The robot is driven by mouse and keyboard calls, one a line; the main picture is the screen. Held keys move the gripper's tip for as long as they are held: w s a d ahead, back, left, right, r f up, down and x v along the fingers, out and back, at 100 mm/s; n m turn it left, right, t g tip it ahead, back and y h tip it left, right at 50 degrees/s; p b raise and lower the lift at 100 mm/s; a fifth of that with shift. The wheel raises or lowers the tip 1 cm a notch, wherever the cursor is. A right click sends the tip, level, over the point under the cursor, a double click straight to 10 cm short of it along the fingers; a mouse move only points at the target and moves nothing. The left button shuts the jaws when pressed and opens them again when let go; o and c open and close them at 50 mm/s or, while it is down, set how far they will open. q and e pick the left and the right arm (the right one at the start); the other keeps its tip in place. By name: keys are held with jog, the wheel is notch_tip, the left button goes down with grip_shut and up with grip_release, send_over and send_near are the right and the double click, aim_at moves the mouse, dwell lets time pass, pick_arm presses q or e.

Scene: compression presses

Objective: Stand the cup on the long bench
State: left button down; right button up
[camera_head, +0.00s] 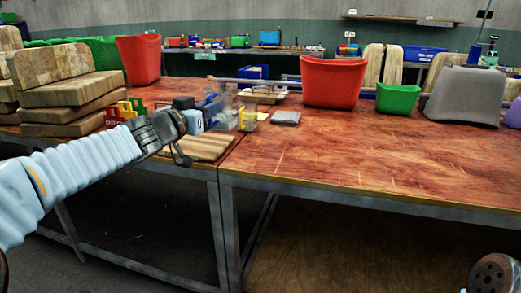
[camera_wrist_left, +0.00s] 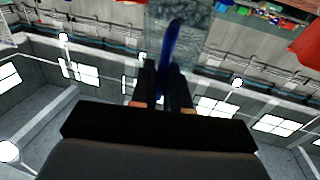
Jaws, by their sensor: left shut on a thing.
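The long bench (camera_head: 350,160) has a reddish-brown wooden top. My left gripper (camera_head: 200,115) is over its left part, near the front edge. In the left wrist view the two dark fingers (camera_wrist_left: 162,85) are shut on a slim blue part (camera_wrist_left: 171,45). A see-through greyish body (camera_wrist_left: 190,25) lies behind that part; it looks like a clear cup with a blue handle. In the head view the cup (camera_head: 229,103) is blurred against the clutter, so its tilt and any contact with the bench are unclear. My right gripper is not in view.
Stacked wooden blocks (camera_head: 68,90) and a red bin (camera_head: 140,60) stand on the left. Another red bin (camera_head: 333,82), a green bin (camera_head: 397,98) and a grey bin (camera_head: 463,95) stand behind. A small grey stack (camera_head: 286,118) lies mid-bench. The right front top is clear.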

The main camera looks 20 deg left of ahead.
aim_at(231, 116)
pick_arm(q)
jog(key=w+d+f, duration=0.1)
jog(key=w+d, duration=0.1)
jog(key=w+d+f, duration=0.1)
jog(key=d, duration=0.1)
jog(key=shift+w+f+b, duration=0.3)
jog(key=shift+w, duration=0.05)
jog(key=shift+w+d+f+b, duration=0.85)
jog(key=shift+f+b, duration=0.2)
jog(key=shift+f, duration=0.6)
jog(key=shift+w+d+f+b, duration=0.85)
jog(key=shift+f+b, duration=0.25)
jog(key=shift+f, duration=0.5)
jog(key=shift+w+d+f+b, duration=0.85)
jog(key=shift+f+b, duration=0.2)
jog(key=shift+f, duration=0.6)
jog(key=shift+f+b, duration=0.25)
jog(key=shift+b, duration=0.05)
jog(key=c, duration=1.1)
grip_release()
